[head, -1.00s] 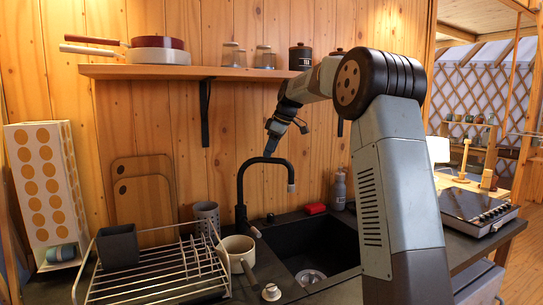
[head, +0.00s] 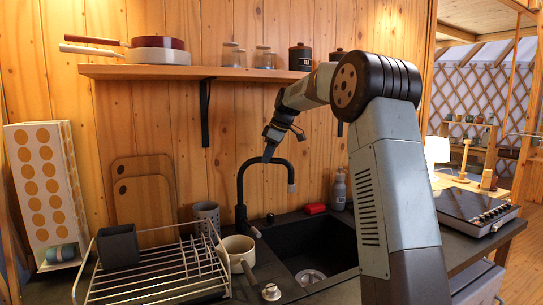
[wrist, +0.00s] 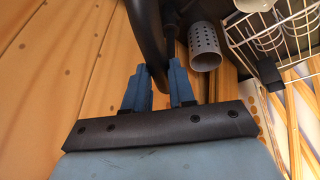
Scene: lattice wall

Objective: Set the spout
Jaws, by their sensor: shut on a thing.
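The black tap spout (head: 242,186) arches up from behind the sink (head: 320,247), its tip (head: 291,187) pointing down over the basin's left part. My gripper (head: 267,157) is at the top of the arch and comes down on it from above. In the wrist view my gripper (wrist: 158,80) has its two blue fingers on either side of the dark spout tube (wrist: 148,35), shut on it. The exact contact is partly hidden by the fingers.
A wire dish rack (head: 160,272) with a dark cup (head: 118,246) stands left of the sink. A cream pot (head: 238,250) and a perforated holder (head: 207,214) are near the tap. A grey bottle (head: 338,190) stands behind the sink. A wooden shelf (head: 150,73) is above.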

